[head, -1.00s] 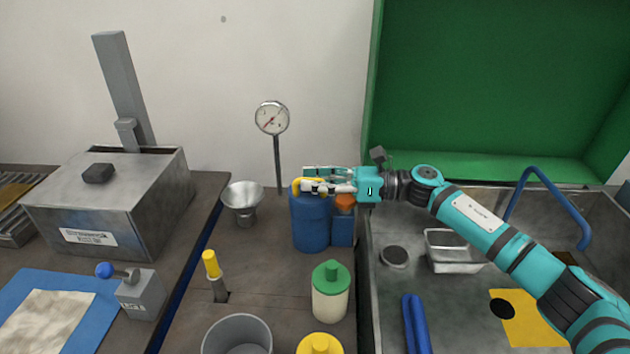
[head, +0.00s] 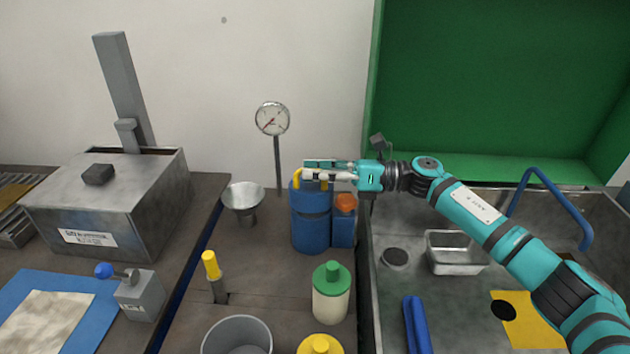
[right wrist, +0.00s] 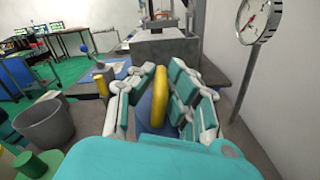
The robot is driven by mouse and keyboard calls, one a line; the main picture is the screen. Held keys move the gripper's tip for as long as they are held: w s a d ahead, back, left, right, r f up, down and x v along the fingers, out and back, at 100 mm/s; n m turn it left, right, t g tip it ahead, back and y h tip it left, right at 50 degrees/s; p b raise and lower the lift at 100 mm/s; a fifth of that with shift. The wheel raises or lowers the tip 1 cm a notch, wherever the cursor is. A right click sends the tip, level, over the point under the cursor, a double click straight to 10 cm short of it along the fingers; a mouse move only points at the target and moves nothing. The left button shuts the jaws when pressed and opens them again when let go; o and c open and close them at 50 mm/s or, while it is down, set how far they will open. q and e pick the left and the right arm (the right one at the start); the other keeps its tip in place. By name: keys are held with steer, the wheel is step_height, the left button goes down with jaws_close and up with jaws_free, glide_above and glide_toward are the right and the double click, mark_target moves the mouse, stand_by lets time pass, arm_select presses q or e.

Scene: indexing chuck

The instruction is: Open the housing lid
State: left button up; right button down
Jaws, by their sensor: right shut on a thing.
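My right gripper (head: 316,170) is at the top of a blue cylindrical canister (head: 311,225) and is shut on its yellow handle (head: 297,179). In the right wrist view the yellow handle (right wrist: 158,98) stands upright between the two teal-padded fingers, and the canister is mostly hidden below it. A grey metal box (head: 115,205) with a black knob (head: 98,174) on its top stands at the left. A large green panel (head: 500,80) stands upright behind the sink-like metal basin. I cannot tell which part is the housing lid. My left gripper is not in view.
A dial gauge (head: 273,118) on a post stands behind the canister. A funnel (head: 243,200), a yellow-handled tool (head: 211,266), a green-capped bottle (head: 330,300) and a grey bucket (head: 238,338) surround it. The metal basin (head: 385,310) lies at right.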

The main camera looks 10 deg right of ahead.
steer(key=w+m, duration=0.1)
steer(key=r+m, duration=0.1)
steer(key=w+m, duration=0.1)
steer(key=shift+w+d+r+b, duration=0.15)
steer(key=shift+w+d+b, duration=0.1)
steer(key=shift+w+b, duration=0.05)
steer(key=shift+w+d+r+m, duration=0.1)
steer(key=shift+w+r+m, duration=0.05)
steer(key=shift+w+m, duration=0.35)
steer(key=shift+w+d+r+m, duration=0.1)
steer(key=shift+w+m, duration=0.3)
steer(key=shift+m, duration=0.1)
steer(key=c, duration=1.3)
jaws_free()
steer(key=shift+c, duration=0.2)
steer(key=s+d, duration=0.2)
steer(key=d, duration=1)
steer(key=shift+s, duration=0.2)
steer(key=shift+a, duration=0.1)
